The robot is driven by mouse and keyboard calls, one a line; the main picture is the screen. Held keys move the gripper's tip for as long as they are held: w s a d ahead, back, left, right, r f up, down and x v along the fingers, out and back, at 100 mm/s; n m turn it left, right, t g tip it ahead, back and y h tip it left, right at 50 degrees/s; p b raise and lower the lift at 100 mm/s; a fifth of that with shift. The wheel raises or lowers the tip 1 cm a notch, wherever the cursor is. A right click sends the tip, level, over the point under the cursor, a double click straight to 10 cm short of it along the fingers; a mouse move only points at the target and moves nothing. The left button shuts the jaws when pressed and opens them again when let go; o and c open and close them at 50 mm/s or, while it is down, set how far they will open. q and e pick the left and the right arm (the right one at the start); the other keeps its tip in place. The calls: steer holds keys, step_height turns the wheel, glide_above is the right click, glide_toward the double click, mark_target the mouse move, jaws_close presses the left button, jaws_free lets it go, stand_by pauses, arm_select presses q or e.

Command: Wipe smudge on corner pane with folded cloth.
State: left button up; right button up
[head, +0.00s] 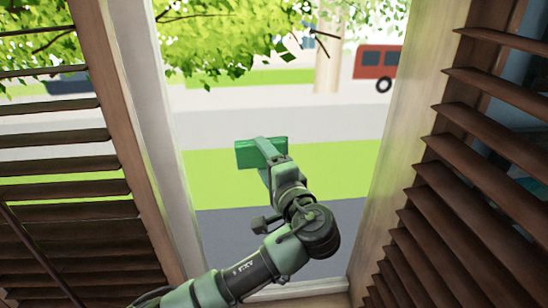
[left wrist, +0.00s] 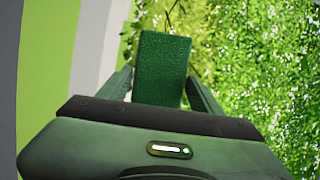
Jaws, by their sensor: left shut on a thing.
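The folded cloth (head: 245,157) is a green block-shaped pad in the middle of the head view. My left gripper (head: 268,148) is shut on it, and the arm reaches up from the bottom. In the left wrist view the cloth (left wrist: 162,60) stands upright between the two fingers. The clear pane (head: 225,122) lies behind the cloth, between two light frame posts. I cannot tell whether the cloth touches the glass. I cannot make out a smudge; the cloth and gripper hide part of the pane. My right gripper is out of view.
Brown louvred shutters stand at the left (head: 65,185) and right (head: 465,195), close beside the opening. A pale sill (head: 300,288) runs along the bottom. Outside are leafy branches, grass, a road and a red bus (head: 377,62).

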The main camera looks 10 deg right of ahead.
mark_target(244, 158)
arm_select(q)
steer(key=shift+a+p, duration=0.6)
steer(key=shift+a, duration=1.45)
steer(key=shift+s+d, duration=0.1)
steer(key=shift+s+p, duration=0.35)
steer(key=shift+s, duration=0.35)
steer(key=shift+s+p, duration=0.55)
steer(key=shift+s, duration=1.65)
steer(key=shift+f, duration=0.1)
steer(key=s, duration=0.3)
steer(key=shift+p, duration=0.4)
